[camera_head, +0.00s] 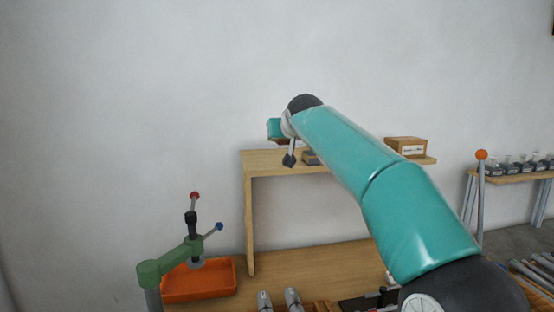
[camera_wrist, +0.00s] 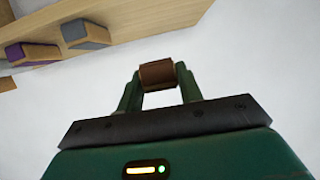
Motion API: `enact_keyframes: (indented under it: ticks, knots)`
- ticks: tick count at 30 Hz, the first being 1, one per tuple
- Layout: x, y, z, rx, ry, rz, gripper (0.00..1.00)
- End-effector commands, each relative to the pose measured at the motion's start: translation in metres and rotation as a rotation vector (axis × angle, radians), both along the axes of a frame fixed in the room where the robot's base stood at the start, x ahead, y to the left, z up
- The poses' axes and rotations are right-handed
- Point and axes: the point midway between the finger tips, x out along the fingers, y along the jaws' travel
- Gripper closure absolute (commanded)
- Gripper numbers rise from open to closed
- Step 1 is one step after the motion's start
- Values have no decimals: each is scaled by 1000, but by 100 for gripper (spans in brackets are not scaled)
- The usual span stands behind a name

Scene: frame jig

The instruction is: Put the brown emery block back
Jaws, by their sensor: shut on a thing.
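The brown emery block (camera_wrist: 157,70) is between the two green fingers of my gripper (camera_wrist: 159,80) in the wrist view. The gripper is shut on it, and plain wall shows behind and around it. In the head view my gripper (camera_head: 275,129) is at the far end of the arm, near the raised wooden shelf (camera_head: 262,160); its fingers cannot be made out clearly there. In the wrist view the shelf (camera_wrist: 135,20) crosses the top, with a purple block (camera_wrist: 32,53) and a grey block (camera_wrist: 84,34) on it, apart from the held block.
A labelled cardboard box (camera_head: 406,147) stands at the shelf's right end. My arm hides much of the shelf's middle. Below left are a green clamp stand (camera_head: 172,262) and an orange tray (camera_head: 200,282). A side table (camera_head: 510,177) with several jars stands at the right.

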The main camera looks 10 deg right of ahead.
Motion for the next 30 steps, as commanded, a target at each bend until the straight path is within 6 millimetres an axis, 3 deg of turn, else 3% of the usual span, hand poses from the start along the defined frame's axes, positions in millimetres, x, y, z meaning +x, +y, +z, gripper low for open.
enact_keyframes:
  ticks: [3, 11, 16, 29, 30]
  knots:
    - [15, 7, -19, 1, 1, 3, 87]
    - [33, 14, -40, 1, 1, 2, 87]
    - [33, 12, -65, 0, 0, 0, 87]
    - [32, 13, -72, -1, -1, 1, 87]
    - [32, 13, -73, -1, -1, 1, 60]
